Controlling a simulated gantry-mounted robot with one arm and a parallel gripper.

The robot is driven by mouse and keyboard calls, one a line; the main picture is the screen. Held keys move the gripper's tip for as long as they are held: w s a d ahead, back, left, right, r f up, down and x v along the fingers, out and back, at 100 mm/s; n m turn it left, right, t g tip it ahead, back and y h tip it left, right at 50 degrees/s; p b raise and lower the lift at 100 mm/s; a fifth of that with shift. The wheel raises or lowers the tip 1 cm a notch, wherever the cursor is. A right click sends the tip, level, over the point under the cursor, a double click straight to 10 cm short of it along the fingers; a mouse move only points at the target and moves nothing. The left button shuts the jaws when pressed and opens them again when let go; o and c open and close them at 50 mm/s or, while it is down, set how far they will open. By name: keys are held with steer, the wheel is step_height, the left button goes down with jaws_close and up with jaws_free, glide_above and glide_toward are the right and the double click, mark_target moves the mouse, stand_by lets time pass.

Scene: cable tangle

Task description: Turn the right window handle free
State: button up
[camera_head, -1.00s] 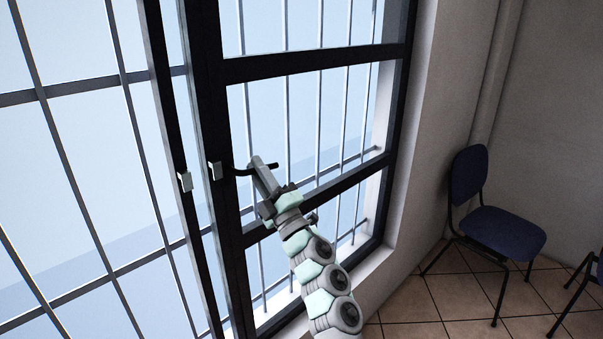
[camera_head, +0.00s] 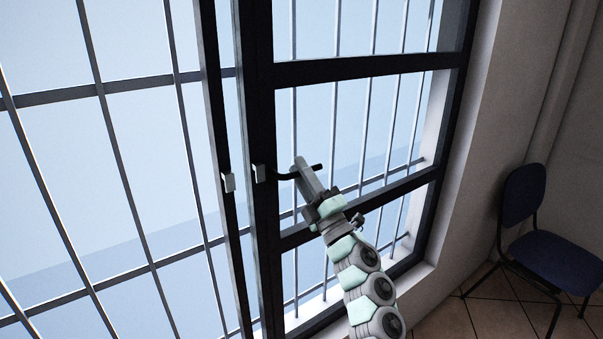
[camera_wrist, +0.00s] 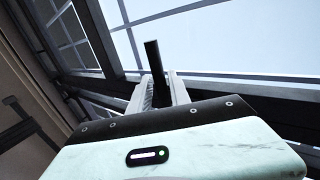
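The right window handle is a black lever (camera_head: 284,177) on a pale mount (camera_head: 259,173) on the dark window frame. In the wrist view, the black lever (camera_wrist: 153,58) stands between the two fingers of my gripper (camera_wrist: 159,82). Whether both fingers press on it cannot be told. A second pale handle mount (camera_head: 228,183) is just left, on the neighbouring frame; no lever shows clearly there.
Metal bars (camera_head: 110,130) stand behind the glass. A dark crossbar (camera_head: 360,66) runs above my gripper, and another lies below. The pale wall (camera_head: 520,75) is at the right, with a blue chair (camera_head: 525,195) on the tiled floor.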

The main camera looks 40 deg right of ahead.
steer(key=shift+o, duration=1.1)
steer(key=shift+f, duration=0.1)
steer(key=p+v, duration=0.1)
steer(key=v, duration=0.9)
steer(key=shift+s+f, duration=0.15)
steer(key=shift+s, duration=0.2)
steer(key=shift+a, duration=0.1)
